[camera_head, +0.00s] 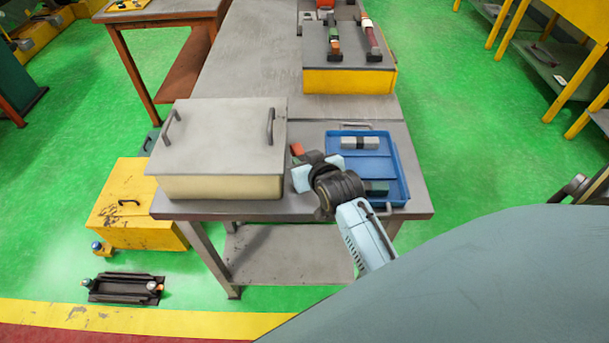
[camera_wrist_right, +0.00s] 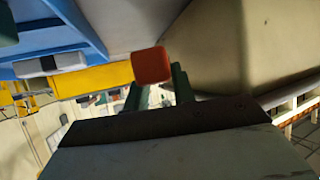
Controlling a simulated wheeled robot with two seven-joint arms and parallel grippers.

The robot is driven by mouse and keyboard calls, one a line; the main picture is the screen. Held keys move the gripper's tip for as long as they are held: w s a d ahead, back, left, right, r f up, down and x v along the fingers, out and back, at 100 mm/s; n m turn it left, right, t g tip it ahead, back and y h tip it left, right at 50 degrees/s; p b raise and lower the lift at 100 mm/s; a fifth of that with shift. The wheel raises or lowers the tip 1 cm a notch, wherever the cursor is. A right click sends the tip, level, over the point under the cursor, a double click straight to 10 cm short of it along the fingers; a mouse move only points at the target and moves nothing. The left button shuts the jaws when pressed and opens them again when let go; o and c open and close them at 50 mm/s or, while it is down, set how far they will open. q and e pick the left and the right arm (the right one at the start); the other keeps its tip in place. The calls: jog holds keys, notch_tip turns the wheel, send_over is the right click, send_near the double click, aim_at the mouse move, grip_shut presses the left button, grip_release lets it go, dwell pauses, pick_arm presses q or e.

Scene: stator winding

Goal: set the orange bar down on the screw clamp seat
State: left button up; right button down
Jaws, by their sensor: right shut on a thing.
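The orange bar (camera_head: 296,149) shows as a small red-orange end between the big grey-topped box and the blue tray. In the right wrist view its blunt square end (camera_wrist_right: 152,65) stands out beyond dark green fingers. My right gripper (camera_head: 299,157) is shut on the bar above the table; in the right wrist view its fingers (camera_wrist_right: 160,87) are partly hidden by the wrist. I cannot surely pick out the screw clamp seat; fixtures with a green and orange part (camera_head: 334,42) and a dark red part (camera_head: 371,38) stand on the yellow box at the back. My left gripper is not in view.
The large lidded box (camera_head: 222,140) with two handles stands close left of the gripper. The blue tray (camera_head: 402,172) holds grey blocks (camera_head: 360,143) and lies under and right of my wrist. The yellow box (camera_head: 345,80) stands farther back. Bare table (camera_head: 250,60) lies left of it.

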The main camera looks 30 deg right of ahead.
jog(key=shift+f, duration=0.7)
notch_tip(320, 180, down, 3)
jog(key=shift+r+b, duration=0.1)
jog(key=shift+b, duration=0.3)
jog(key=shift+f, duration=0.6)
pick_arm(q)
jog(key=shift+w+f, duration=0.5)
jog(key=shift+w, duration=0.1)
pick_arm(e)
jog(key=c, duration=1.2)
grip_release()
jog(key=shift+o, duration=0.2)
